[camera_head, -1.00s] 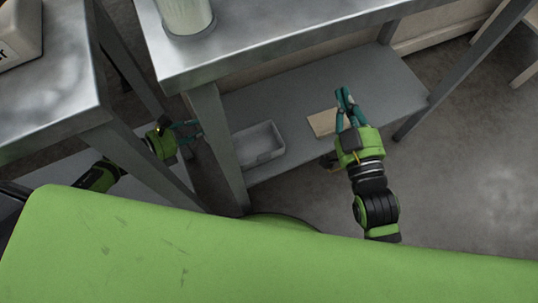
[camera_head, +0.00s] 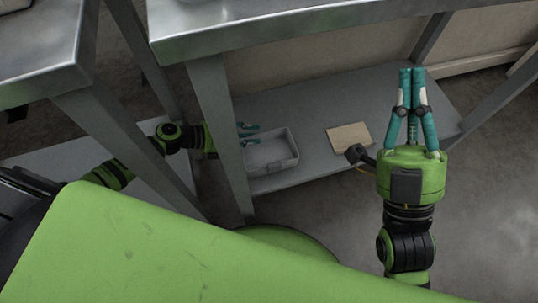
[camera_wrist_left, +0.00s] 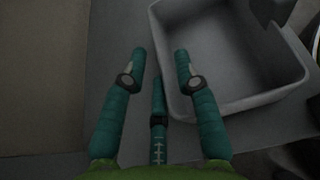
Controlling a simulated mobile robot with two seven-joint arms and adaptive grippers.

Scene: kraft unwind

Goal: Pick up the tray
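The tray (camera_head: 284,165) is a light grey, open-topped rectangular bin on the lower shelf, just right of a table leg. My left gripper (camera_head: 254,134) reaches past that leg to the tray's back left side. In the left wrist view, the tray (camera_wrist_left: 250,103) fills the upper right. The left gripper (camera_wrist_left: 160,52) is open there, its right finger overlapping the tray's near left corner and its left finger over the shelf. Contact cannot be told. My right gripper (camera_head: 411,72) is away to the right, its fingertips together, with nothing seen between them.
A flat tan board (camera_head: 349,138) lies on the lower shelf (camera_head: 330,100) right of the tray. The metal table leg (camera_head: 220,130) stands close to my left arm. Steel tabletops (camera_head: 260,25) overhang the shelf. Open floor (camera_head: 480,210) lies at the right.

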